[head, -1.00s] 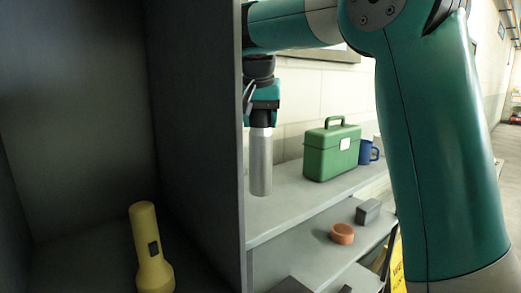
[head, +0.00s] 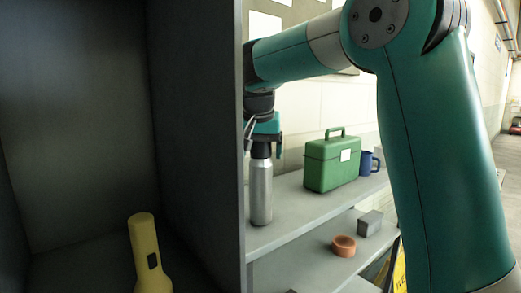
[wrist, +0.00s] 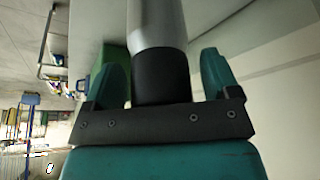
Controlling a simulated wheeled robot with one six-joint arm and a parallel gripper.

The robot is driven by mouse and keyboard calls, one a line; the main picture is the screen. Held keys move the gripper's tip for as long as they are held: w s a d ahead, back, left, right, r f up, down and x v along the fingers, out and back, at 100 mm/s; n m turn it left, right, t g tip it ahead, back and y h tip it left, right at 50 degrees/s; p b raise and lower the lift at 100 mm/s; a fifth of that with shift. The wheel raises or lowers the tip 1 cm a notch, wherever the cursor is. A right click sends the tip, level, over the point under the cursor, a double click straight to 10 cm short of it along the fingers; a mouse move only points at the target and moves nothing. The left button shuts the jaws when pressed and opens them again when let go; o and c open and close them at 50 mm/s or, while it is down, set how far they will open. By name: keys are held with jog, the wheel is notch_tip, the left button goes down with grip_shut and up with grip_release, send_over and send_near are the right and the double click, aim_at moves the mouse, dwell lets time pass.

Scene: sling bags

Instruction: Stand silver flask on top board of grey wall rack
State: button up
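The silver flask (head: 261,190) stands upright on the top board (head: 300,205) of the grey wall rack, near the board's left end beside the dark panel. Its black cap is uppermost. My gripper (head: 263,145) is above and around the cap, pointing down. In the wrist view, the fingers of my gripper (wrist: 163,75) are spread on both sides of the black cap (wrist: 160,75), with a clear gap on the right side. The silver body (wrist: 157,22) extends beyond the fingertips.
A green toolbox (head: 332,165) and a blue mug (head: 368,163) stand farther right on the same board. The lower board holds an orange ring-shaped object (head: 343,246) and a grey block (head: 370,223). A dark cabinet panel (head: 200,130) closely borders the flask's left; a yellow flashlight (head: 145,250) stands inside.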

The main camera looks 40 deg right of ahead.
jog(key=p+v, duration=0.9)
jog(key=v, duration=0.3)
jog(key=shift+r, duration=0.25)
